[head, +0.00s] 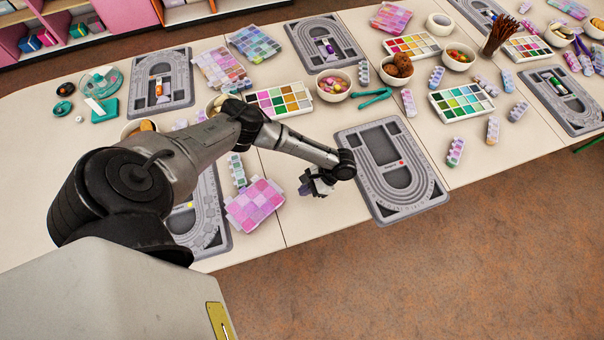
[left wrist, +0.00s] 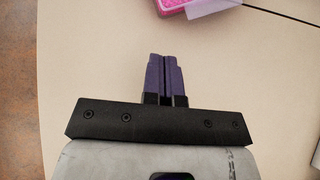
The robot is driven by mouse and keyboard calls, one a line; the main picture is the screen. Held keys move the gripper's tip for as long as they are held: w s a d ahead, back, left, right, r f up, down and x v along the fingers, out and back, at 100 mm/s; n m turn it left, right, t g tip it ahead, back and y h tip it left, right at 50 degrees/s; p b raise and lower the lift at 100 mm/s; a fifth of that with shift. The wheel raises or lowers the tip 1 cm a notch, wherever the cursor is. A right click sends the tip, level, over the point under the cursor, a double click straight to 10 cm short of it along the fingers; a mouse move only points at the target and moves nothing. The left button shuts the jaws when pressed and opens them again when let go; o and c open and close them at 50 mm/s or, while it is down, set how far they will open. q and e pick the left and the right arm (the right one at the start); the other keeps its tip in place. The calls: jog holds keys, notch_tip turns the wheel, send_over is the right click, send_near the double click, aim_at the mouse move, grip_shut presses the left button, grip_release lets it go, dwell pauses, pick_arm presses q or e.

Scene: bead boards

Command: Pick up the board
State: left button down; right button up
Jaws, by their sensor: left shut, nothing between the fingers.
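Several grey bead boards lie on the tables; which one is meant, I cannot tell. The nearest board (head: 433,191) lies flat at the front edge, with a U-shaped channel and a small red bead on it. My left gripper (head: 306,188) is just left of this board, over the table, apart from it. In the left wrist view its purple fingers (left wrist: 165,77) are pressed together with nothing between them. Another board (head: 213,232) is partly hidden behind my left arm. Two more boards (head: 181,70) (head: 302,42) lie further back. My right gripper is not in view.
A pink and purple bead box (head: 255,204) lies left of my gripper; a pink box edge (left wrist: 182,6) shows in the left wrist view. Bead palettes (head: 279,98), a bowl of beads (head: 333,85) and teal pliers (head: 371,97) stand behind. The table around the gripper is bare.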

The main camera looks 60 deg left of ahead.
pick_arm(q)
jog(key=a+v, duration=0.1)
jog(key=v, duration=0.7)
jog(key=shift+d, duration=0.45)
jog(key=c, duration=1.6)
grip_release()
jog(key=shift+w+r, duration=0.3)
jog(key=shift+r, duration=0.1)
jog(key=o, duration=0.6)
jog(key=shift+o, duration=0.2)
jog(key=shift+d, duration=0.15)
